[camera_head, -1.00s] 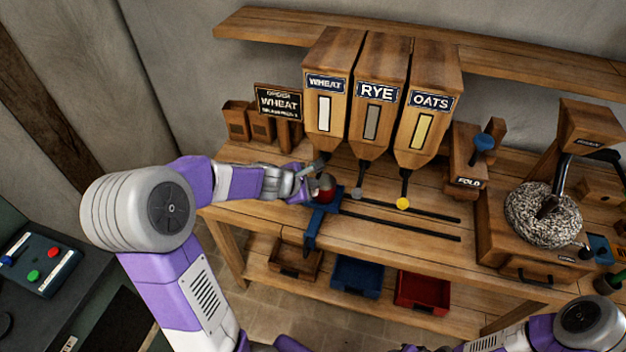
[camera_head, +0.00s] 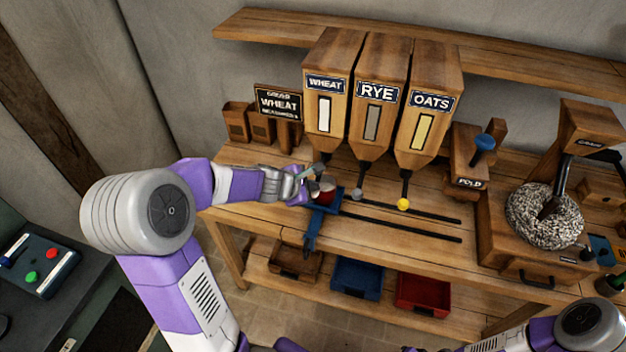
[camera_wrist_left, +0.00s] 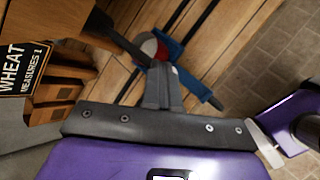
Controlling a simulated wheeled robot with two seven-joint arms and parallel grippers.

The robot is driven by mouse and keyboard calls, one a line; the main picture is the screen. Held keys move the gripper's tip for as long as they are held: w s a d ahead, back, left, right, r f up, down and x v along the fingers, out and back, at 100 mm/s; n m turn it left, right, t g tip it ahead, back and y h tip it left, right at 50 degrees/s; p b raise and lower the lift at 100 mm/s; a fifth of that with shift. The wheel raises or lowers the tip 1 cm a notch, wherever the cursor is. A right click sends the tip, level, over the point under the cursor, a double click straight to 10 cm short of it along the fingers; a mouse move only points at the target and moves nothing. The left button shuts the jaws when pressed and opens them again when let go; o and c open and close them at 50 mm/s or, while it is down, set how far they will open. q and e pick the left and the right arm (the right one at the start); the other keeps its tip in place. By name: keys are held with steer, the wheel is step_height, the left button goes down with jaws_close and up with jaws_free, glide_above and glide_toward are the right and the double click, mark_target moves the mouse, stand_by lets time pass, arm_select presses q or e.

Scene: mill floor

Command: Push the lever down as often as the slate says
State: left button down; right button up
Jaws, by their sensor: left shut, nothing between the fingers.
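The slate (camera_head: 278,102) stands at the back left of the bench; it reads WHEAT, and the wrist view of the slate (camera_wrist_left: 22,70) shows "MEASURES 1". The wheat hopper (camera_head: 335,85) stands left of the rye and oats hoppers. A dark lever (camera_head: 321,165) slopes down below the wheat hopper. My left gripper (camera_head: 312,189) is shut and empty beside this lever's lower end; whether they touch is unclear.
The rye lever has a grey knob (camera_head: 357,194), the oats lever a yellow knob (camera_head: 403,204). Two dark rails (camera_head: 420,232) cross the bench. A FOLD device (camera_head: 470,165) and a millstone (camera_head: 545,215) stand right. Trays sit on the lower shelf. My right arm is at the bottom right.

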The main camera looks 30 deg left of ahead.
steer(key=shift+r+p, duration=2.85)
steer(key=shift+p, duration=0.05)
step_height(320, 180, up, 5)
steer(key=p, duration=0.5)
steer(key=shift+f, duration=0.1)
